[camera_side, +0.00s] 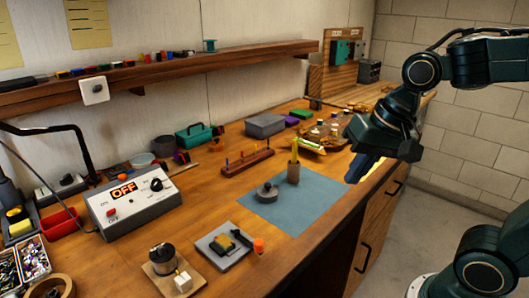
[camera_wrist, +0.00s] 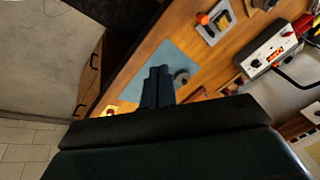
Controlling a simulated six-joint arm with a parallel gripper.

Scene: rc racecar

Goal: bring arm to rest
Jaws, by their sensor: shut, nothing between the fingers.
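My gripper (camera_side: 362,167) hangs in the air past the right edge of the blue mat (camera_side: 310,207), near the front edge of the workbench (camera_side: 195,222). Its dark blue fingers are together with nothing held. In the wrist view the shut fingers (camera_wrist: 158,78) point toward the mat (camera_wrist: 178,54). My arm is bent, with the wrist raised above bench height at the right of the side view.
A grey round part (camera_side: 267,193) and a wooden cup (camera_side: 293,173) with yellow sticks stand on the mat. A control box (camera_side: 130,202) reading OFF is at left. A yellow-and-white car body (camera_side: 309,145) lies behind. Open floor (camera_side: 430,222) lies right of the bench.

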